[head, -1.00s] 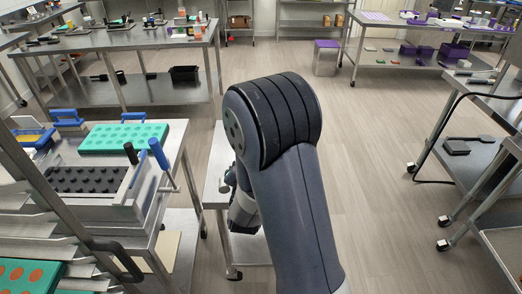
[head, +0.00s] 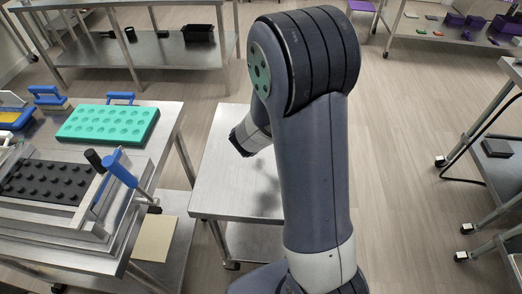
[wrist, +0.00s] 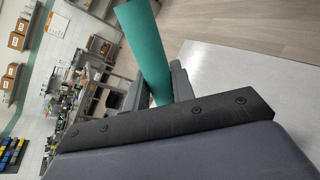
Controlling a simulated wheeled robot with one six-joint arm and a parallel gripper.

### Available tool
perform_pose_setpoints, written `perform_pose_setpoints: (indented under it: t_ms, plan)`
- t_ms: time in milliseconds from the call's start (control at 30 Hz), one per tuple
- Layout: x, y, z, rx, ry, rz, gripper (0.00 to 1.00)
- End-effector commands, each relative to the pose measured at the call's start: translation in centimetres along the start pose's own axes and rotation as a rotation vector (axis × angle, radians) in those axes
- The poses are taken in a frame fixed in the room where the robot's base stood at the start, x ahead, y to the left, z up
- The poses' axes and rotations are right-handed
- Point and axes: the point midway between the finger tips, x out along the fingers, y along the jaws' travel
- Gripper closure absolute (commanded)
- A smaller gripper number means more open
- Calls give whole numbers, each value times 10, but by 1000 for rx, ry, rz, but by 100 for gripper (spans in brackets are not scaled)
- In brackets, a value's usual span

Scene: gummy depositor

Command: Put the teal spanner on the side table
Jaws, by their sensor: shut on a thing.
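The teal spanner (wrist: 146,45) shows in the wrist view as a flat teal bar standing out from between the fingers of my gripper (wrist: 156,86). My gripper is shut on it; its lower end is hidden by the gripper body. In the head view the spanner and the fingers are hidden behind my arm. The side table (head: 212,188) is the small bare steel table left of my arm, partly covered by it. In the wrist view a pale flat surface (wrist: 235,90), apparently this table, lies to the right, apart from the spanner.
A steel worktable (head: 170,125) at the left carries a teal mould (head: 108,124) and a depositor with a blue-handled lever (head: 120,168). A long bench (head: 170,50) stands at the back left. Wheeled carts (head: 500,140) stand at the right. Floor between is clear.

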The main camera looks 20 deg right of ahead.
Motion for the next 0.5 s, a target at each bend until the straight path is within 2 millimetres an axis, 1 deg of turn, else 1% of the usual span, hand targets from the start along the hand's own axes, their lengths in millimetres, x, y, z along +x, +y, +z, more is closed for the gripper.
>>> perform_pose_setpoints:
  t_ms: [33, 200, 367, 500]
  plan:
    - [5, -6, 6, 20, -13, -52, 100]
    - [17, -32, 22, 80, -45, -257, 100]
    - [24, -59, 34, 158, -64, -465, 100]
    - [28, -84, 39, 253, -73, -664, 100]
